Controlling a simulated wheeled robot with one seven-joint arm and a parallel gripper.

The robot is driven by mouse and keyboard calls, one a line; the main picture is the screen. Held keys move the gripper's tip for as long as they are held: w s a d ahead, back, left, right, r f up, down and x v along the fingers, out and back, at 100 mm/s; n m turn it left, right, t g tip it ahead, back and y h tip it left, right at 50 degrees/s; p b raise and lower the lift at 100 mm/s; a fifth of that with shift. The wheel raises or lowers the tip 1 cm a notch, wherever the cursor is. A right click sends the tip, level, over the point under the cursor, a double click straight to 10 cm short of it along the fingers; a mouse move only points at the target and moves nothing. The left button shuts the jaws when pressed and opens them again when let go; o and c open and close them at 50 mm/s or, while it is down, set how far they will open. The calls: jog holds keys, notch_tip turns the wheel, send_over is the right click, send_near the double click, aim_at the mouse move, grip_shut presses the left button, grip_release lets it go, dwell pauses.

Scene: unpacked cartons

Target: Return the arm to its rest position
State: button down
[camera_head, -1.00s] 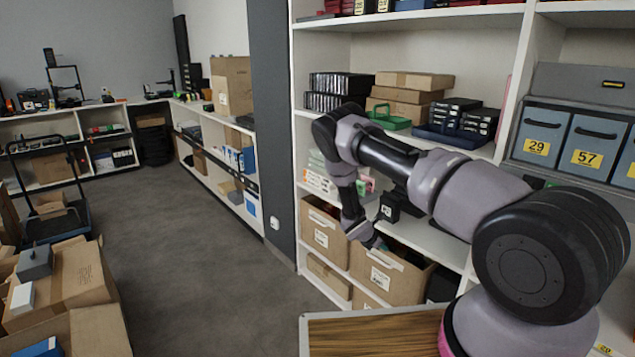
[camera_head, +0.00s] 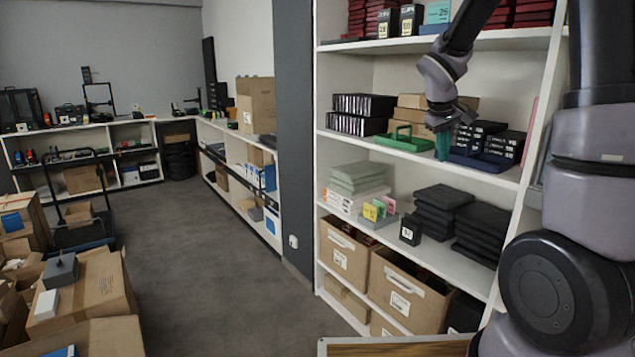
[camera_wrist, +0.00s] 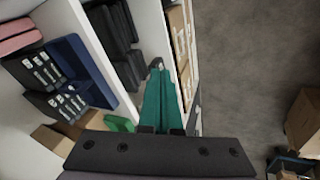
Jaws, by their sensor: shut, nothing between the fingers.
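My arm is folded upward at the right of the head view, with its forearm reaching down from the top edge. My gripper (camera_head: 442,154) points down in front of the shelf unit, at the height of the shelf with the green tray. Its teal fingers are together and hold nothing. In the wrist view the teal fingers (camera_wrist: 156,72) also lie close together, with shelves beside and beyond them.
The white shelf unit (camera_head: 440,172) stands close behind the gripper. A green tray (camera_head: 404,140) and a blue bin (camera_head: 482,160) sit near it. Brown bins (camera_head: 397,290) fill the bottom shelf. Open cartons (camera_head: 85,290) lie at left; the grey floor (camera_head: 220,260) between is clear.

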jog(key=s+a+r+m+t+y, duration=0.1)
jog(key=s+r, duration=0.3)
jog(key=s, duration=0.4)
jog(key=s+a+r+m+t+y, duration=0.1)
jog(key=s+a+r+m, duration=0.3)
jog(key=s, duration=0.4)
jog(key=s+a+r+m+t+y, duration=0.1)
jog(key=s+a+r+m+y, duration=0.1)
jog(key=s, duration=0.6)
notch_tip(320, 180, up, 2)
jog(key=shift+s+a+r+m+y, duration=0.2)
jog(key=shift+a+m+y, duration=0.1)
jog(key=shift+a+y, duration=0.25)
jog(key=shift+d, duration=0.1)
